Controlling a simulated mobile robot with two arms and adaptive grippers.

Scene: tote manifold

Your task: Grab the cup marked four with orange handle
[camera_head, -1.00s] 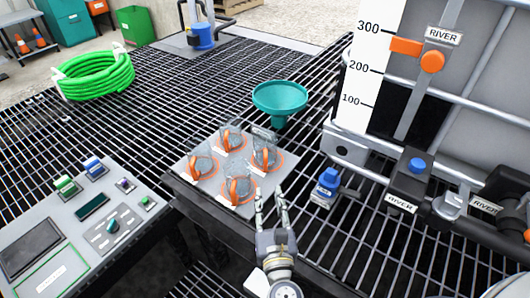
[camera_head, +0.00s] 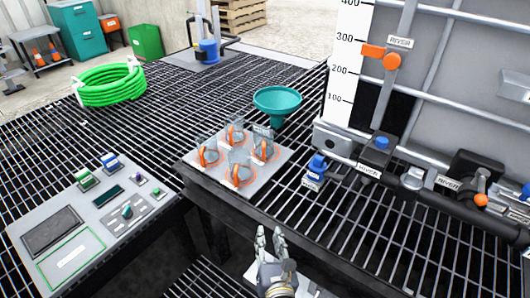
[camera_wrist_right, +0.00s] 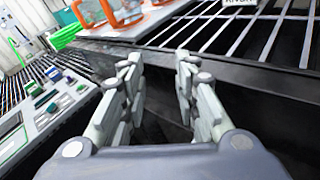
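Several clear cups with orange handles stand on a light grey board (camera_head: 212,180) on the grating in the head view. The front cup (camera_head: 240,172), left cup (camera_head: 208,154), back cup (camera_head: 235,134) and right cup (camera_head: 263,148) each sit in an orange ring. Their number marks are too small to read. My right gripper (camera_head: 270,232) is open and empty, in front of and below the board, apart from the cups. In the right wrist view its fingers (camera_wrist_right: 160,75) are spread, with a cup's orange handle (camera_wrist_right: 122,12) at the top. My left gripper is not in view.
A teal funnel (camera_head: 277,103) stands behind the cups. A blue-capped bottle (camera_head: 315,170) is to their right, near the tank's valve pipe (camera_head: 340,140). A control panel (camera_head: 95,215) lies left. The grating's dark front edge (camera_head: 270,222) lies between gripper and cups.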

